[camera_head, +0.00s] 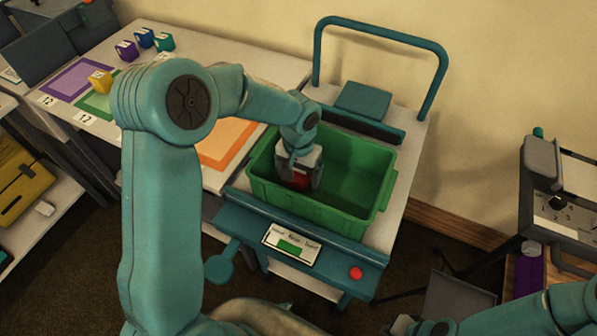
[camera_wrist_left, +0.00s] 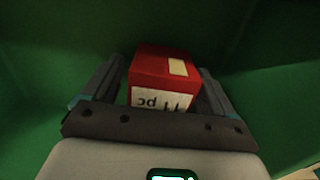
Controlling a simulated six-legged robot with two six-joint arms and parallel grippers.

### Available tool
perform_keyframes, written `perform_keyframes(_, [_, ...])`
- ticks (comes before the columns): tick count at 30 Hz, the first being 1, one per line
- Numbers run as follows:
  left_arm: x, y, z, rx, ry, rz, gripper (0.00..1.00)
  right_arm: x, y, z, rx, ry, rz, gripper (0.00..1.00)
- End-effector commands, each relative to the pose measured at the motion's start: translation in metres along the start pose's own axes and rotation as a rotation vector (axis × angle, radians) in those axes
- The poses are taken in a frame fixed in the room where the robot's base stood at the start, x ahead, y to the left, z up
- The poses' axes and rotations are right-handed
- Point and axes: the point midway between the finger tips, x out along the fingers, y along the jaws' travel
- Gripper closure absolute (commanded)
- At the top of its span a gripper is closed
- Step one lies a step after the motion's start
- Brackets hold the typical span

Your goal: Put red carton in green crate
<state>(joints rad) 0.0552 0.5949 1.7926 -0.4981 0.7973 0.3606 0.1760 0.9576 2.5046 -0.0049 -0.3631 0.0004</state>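The red carton (camera_wrist_left: 163,70) has a pale label reading "11 pc" and sits between the two fingers of my left gripper (camera_wrist_left: 160,85) in the left wrist view. Thin gaps seem to show beside it, so I cannot tell whether the fingers press on it. In the head view the left gripper (camera_head: 299,180) points down inside the green crate (camera_head: 350,222), in its left part, with a bit of the red carton (camera_head: 300,182) showing. Whether the carton touches the crate floor is hidden. My right arm is at the bottom right; its gripper's fingers are not clear.
The crate stands on a cart with a teal handle (camera_head: 440,75) and a red button (camera_head: 356,273). The crate's right part is empty. A white table at left holds small purple, blue, green and yellow blocks (camera_head: 101,82) and coloured frames. A dark stand (camera_head: 545,215) is at right.

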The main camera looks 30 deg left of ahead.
Motion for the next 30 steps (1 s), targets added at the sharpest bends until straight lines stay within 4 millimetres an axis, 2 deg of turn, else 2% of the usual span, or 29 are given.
perform_keyframes(4, [-0.002,0.0,0.0,0.0,0.0,0.0,0.13,-0.002,-0.001,0.0,0.0,0.0,0.0,1.0])
perform_keyframes(6, [-0.007,0.0,0.0,0.0,0.0,0.0,0.13,-0.007,-0.002,0.0,0.0,0.0,0.0,1.0])
perform_keyframes(8, [-0.013,0.0,-0.001,-0.001,0.005,0.0,0.13,-0.004,-0.001,0.0,0.0,0.0,0.0,1.0])
perform_keyframes(18, [-0.09,0.0,-0.001,-0.001,0.006,0.001,0.13,-0.005,-0.002,0.0,0.0,0.0,0.0,1.0])
perform_keyframes(21, [-0.107,0.0,-0.001,0.0,0.003,0.0,0.13,-0.006,-0.002,0.0,0.0,0.0,0.0,1.0])
perform_keyframes(25, [-0.12,0.0,0.0,0.0,0.002,0.001,0.13,-0.006,-0.002,0.0,0.0,0.0,0.0,1.0])
perform_keyframes(30, [-0.124,0.0,0.0,0.0,0.0,0.001,0.13,-0.006,-0.002,0.0,0.0,0.0,0.0,1.0])
